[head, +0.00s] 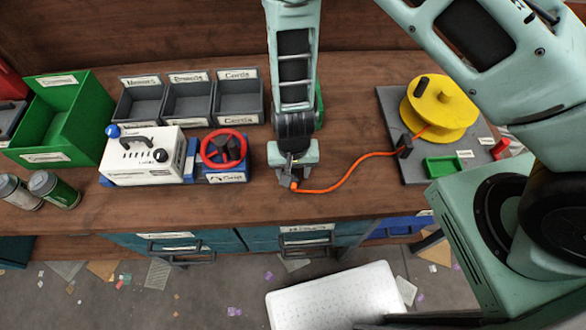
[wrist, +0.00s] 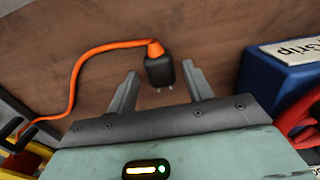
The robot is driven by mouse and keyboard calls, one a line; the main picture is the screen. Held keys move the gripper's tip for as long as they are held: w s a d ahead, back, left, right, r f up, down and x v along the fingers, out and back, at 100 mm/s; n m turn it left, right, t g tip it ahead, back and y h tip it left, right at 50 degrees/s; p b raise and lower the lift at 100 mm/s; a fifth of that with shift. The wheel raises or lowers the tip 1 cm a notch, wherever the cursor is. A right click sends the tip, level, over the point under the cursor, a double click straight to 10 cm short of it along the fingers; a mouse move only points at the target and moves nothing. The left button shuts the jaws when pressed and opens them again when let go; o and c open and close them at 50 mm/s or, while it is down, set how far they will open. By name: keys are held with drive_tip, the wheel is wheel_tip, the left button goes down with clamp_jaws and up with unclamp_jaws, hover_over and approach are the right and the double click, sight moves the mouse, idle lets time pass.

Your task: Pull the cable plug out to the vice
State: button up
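The black cable plug (wrist: 159,72) has an orange collar and lies on the brown bench. In the wrist view it sits between my fingertips, with a gap on each side and its prongs toward my palm. My gripper (wrist: 162,78) is open. In the head view my gripper (head: 291,180) is low over the bench and hides most of the plug. The orange cable (head: 345,172) runs right from the plug to a yellow reel (head: 452,125) through a black guide (head: 404,147). The vice (head: 226,174), blue with a red handwheel, stands left of my gripper; its blue side (wrist: 268,82) shows in the wrist view.
A white device (head: 145,158) is beside the vice, with a green bin (head: 70,125) further left. Grey labelled bins (head: 188,100) stand behind. A green tray (head: 443,166) is on the reel's grey board.

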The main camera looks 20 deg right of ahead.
drive_tip(key=shift+r, duration=0.1)
wheel_tip(320, 180, up, 17)
idle(0.8)
drive_tip(key=shift+r, duration=0.1)
drive_tip(key=s+d+r+n+b, duration=0.2)
drive_tip(key=s+d+r+n, duration=0.2)
drive_tip(key=s+r+n, duration=0.6)
drive_tip(key=s+r, duration=0.3)
drive_tip(key=shift+r+y, duration=0.25)
drive_tip(key=shift+y, duration=0.05)
drive_tip(key=shift+d, duration=0.2)
